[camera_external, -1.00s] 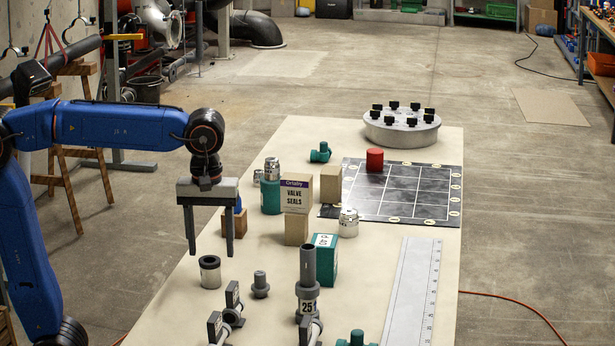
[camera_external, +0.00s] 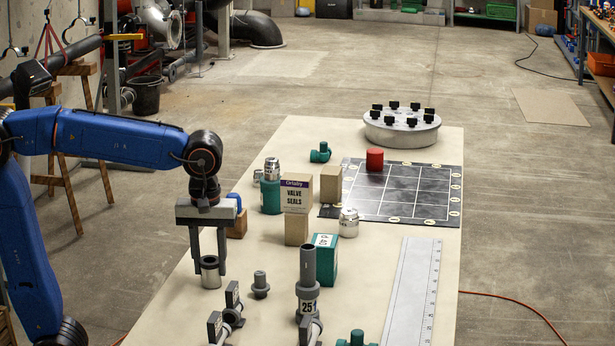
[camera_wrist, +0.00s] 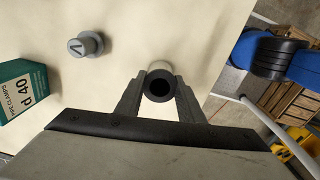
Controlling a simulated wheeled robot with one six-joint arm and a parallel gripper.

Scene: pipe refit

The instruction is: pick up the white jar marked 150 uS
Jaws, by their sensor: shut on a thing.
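No marking "150 uS" is legible on anything in view. My gripper (camera_external: 209,268) points straight down near the table's left edge. Its fingers are shut on a short white cylinder with a dark, hollow-looking top (camera_external: 211,278), one finger on each side. The cylinder stands upright and appears to rest on the table. In the wrist view the cylinder (camera_wrist: 159,84) sits between the two fingertips. Two silvery-white jars show elsewhere: one (camera_external: 348,224) on the table by the dark grid mat, one (camera_external: 272,168) on top of a green cylinder (camera_external: 270,197).
A grey fitting (camera_external: 260,286) stands just right of my gripper. Pipe clamps (camera_external: 232,303) and an upright pipe marked 25 (camera_external: 308,268) are nearer the camera. A VALVE SEALS box (camera_external: 297,195) and a green box (camera_external: 324,262) stand to the right. A long ruler (camera_external: 412,290) lies flat.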

